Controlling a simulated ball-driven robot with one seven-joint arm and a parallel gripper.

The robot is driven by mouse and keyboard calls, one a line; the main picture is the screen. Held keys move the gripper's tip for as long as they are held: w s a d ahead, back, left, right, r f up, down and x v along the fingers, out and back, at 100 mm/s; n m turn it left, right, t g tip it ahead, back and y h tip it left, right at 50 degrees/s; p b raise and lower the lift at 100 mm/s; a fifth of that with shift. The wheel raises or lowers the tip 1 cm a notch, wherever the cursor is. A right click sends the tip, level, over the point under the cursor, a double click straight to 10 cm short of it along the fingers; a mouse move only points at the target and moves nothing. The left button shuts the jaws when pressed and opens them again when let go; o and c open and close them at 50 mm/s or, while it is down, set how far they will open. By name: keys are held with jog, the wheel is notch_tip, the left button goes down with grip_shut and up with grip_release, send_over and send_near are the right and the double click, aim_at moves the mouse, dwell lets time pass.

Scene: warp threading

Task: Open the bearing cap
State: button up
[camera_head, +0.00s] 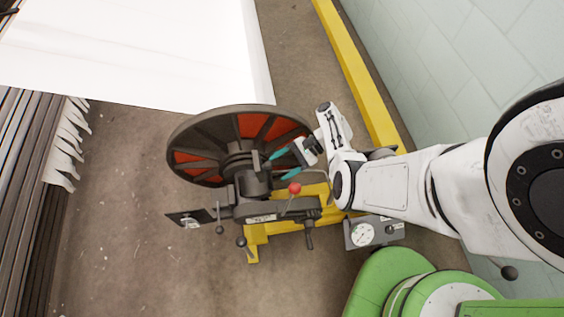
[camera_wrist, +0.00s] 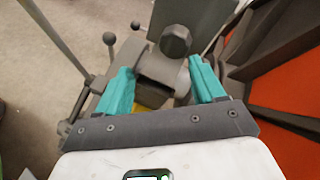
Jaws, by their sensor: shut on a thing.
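The bearing cap is a dark grey block (camera_head: 252,182) at the hub of a large spoked wheel, in the middle of the head view. In the wrist view the cap (camera_wrist: 158,64) lies between the teal fingers, with a round grey end (camera_wrist: 176,40) beyond it. My gripper (camera_head: 271,170) reaches in from the right; it also shows in the wrist view (camera_wrist: 160,76). Its fingers stand apart, one on each side of the cap, and are shut on it. The cap looks seated on its stand; any gap under it is hidden.
The wheel (camera_head: 240,126) with orange panels stands just behind the cap. A red-knobbed lever (camera_head: 294,188) and several handles are close in front. A gauge box (camera_head: 362,234) is at lower right, a yellow beam (camera_head: 350,60) behind. Open floor (camera_head: 130,220) lies left.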

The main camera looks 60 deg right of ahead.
jog(key=shift+s+a, duration=0.15)
jog(key=shift+r, duration=0.1)
jog(key=v, duration=1)
jog(key=shift+s+d, duration=0.15)
jog(key=shift+d, duration=0.3)
